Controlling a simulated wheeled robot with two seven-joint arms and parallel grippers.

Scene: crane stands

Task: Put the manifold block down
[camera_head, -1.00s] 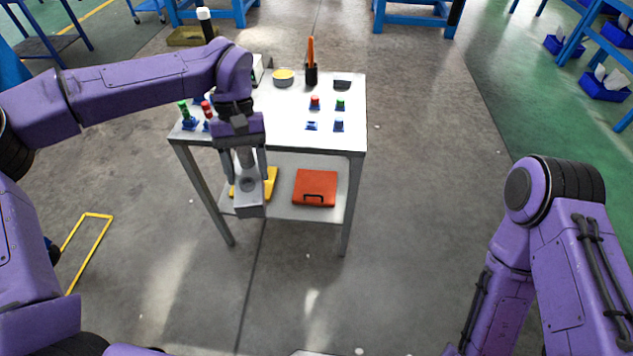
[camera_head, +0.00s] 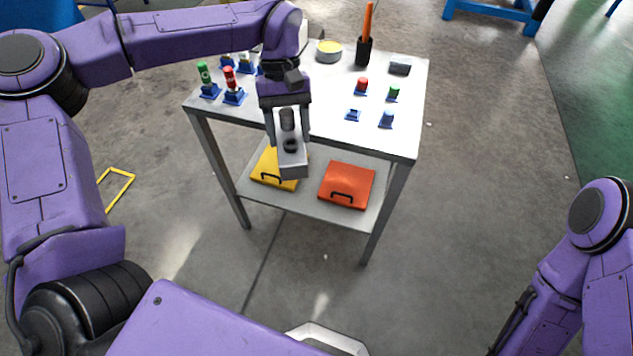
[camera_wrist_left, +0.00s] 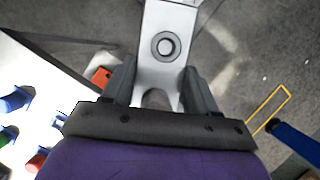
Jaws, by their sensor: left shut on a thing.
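My left gripper (camera_head: 288,125) is shut on the grey metal manifold block (camera_head: 293,163), in front of the near edge of the white-topped table (camera_head: 325,125). The block hangs below the fingers and covers part of the yellow case in the head view. In the left wrist view the block (camera_wrist_left: 165,48) shows a round bore and sits between both fingers (camera_wrist_left: 157,88). It looks clear of the table in both views. My right arm shows at the right edge of the head view, but its gripper is outside the picture.
Several blue stands with red, green and blue pieces, such as the red one (camera_head: 361,87), occupy the tabletop. A black cup (camera_head: 363,52) and a yellow-topped tin (camera_head: 329,51) stand at the back. Yellow (camera_head: 268,170) and red (camera_head: 347,184) cases lie on the lower shelf.

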